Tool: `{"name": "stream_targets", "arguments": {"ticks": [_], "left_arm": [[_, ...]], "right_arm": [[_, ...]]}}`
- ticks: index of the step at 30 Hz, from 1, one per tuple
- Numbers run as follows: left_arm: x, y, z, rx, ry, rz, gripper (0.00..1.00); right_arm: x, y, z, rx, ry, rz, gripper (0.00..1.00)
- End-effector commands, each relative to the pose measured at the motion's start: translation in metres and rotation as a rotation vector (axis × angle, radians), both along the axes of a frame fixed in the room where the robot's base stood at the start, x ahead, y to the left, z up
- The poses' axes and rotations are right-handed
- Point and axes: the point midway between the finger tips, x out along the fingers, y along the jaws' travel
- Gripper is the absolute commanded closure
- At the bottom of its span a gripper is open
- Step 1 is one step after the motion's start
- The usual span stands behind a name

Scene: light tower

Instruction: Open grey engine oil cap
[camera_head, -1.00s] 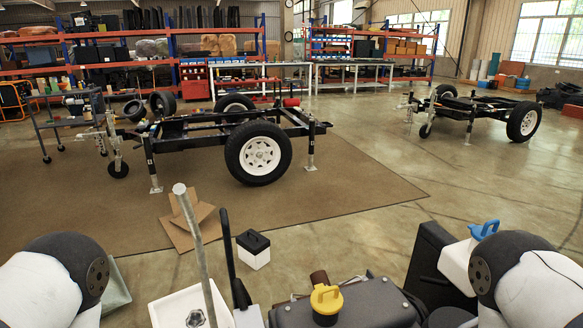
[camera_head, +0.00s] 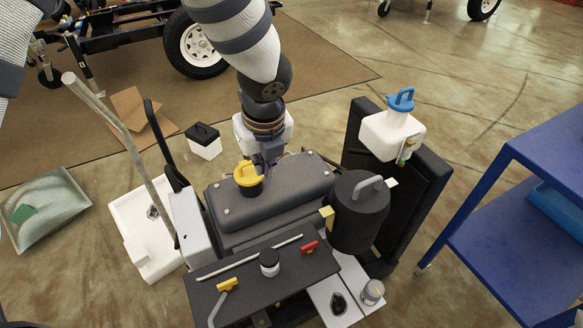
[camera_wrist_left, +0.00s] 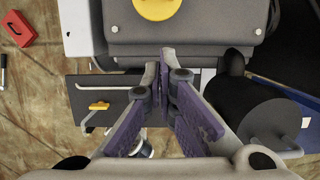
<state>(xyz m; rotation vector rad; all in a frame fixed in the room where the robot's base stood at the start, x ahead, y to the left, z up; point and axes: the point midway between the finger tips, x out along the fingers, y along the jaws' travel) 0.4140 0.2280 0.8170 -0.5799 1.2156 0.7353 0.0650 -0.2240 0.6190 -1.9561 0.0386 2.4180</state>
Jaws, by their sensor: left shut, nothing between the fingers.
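A yellow cap (camera_head: 248,176) sits on the dark grey engine cover (camera_head: 300,182); its lower edge shows at the top of the wrist view (camera_wrist_left: 157,6). I cannot make out a grey oil cap for certain; a small silver-grey round part (camera_head: 372,291) stands at the engine's front right. A black-topped white cap (camera_head: 269,262) is on the black front panel. My left gripper (camera_head: 264,168) is just right of the yellow cap, over the engine cover; I cannot tell if they touch. Its purple fingers (camera_wrist_left: 164,62) are together and empty. My right gripper is not in view.
A black cylinder with a grey handle (camera_head: 360,208) stands at the engine's right. A white tank with a blue cap (camera_head: 393,133) is behind it. A white tray (camera_head: 130,222) and slanted grey pole (camera_head: 120,130) are left. A blue shelf (camera_head: 530,205) stands right.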

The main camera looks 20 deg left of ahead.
Motion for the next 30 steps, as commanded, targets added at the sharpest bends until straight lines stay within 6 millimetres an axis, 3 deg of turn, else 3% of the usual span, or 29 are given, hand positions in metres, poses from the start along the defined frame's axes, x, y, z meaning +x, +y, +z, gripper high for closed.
{"name": "stream_targets", "arguments": {"ticks": [14, 19, 30], "left_arm": [[0.013, 0.018, -0.103, -0.002, 0.015, 0.005, 1.00], [0.030, 0.035, -0.079, -0.007, 0.000, 0.008, 1.00], [0.035, 0.043, -0.073, -0.004, 0.005, 0.006, 1.00]], "right_arm": [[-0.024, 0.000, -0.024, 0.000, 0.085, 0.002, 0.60], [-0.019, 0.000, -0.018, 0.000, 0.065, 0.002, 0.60], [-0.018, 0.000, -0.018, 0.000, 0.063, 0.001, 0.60]]}}
